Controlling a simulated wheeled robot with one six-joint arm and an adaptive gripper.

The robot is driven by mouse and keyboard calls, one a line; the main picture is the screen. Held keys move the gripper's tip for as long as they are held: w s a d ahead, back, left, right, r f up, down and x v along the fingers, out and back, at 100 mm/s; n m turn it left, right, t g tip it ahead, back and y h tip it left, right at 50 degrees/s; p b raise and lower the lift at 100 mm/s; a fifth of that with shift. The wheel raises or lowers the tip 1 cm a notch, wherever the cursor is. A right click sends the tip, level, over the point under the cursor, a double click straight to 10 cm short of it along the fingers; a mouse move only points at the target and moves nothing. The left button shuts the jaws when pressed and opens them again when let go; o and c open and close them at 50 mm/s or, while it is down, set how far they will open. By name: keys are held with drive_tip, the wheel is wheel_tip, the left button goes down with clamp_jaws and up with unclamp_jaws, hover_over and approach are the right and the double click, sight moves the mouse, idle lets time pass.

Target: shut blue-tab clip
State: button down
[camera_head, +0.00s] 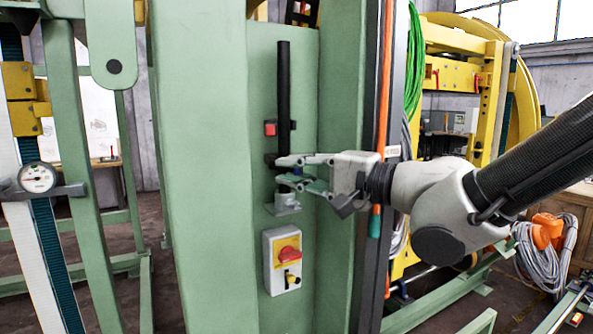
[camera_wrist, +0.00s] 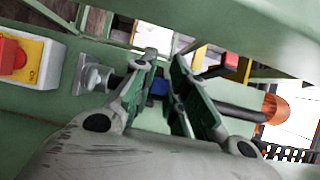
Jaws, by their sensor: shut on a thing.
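The blue-tab clip shows only as a small blue patch (camera_head: 298,170) between my gripper's fingers, on the lower part of the black upright tube (camera_head: 284,85). In the wrist view the blue part (camera_wrist: 158,87) lies between the two fingers, near a black bar (camera_wrist: 240,112). My gripper (camera_head: 284,171) reaches in from the right, with one finger above and one below the blue part, and is shut on it. It also shows in the wrist view (camera_wrist: 164,72). The fingers hide most of the clip, so I cannot tell whether its latch is closed.
A red tab (camera_head: 270,129) sits higher beside the tube. A grey metal bracket (camera_head: 285,202) is just below my gripper. A switch box with a red-yellow knob (camera_head: 282,262) is lower on the green panel. An orange hose (camera_head: 385,90) runs down the column behind my wrist.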

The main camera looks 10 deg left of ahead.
drive_tip(key=c, duration=1.4)
unclamp_jaws()
drive_tip(key=shift+r, duration=0.15)
drive_tip(key=shift+a+t, duration=0.1)
drive_tip(key=shift+t, duration=0.2)
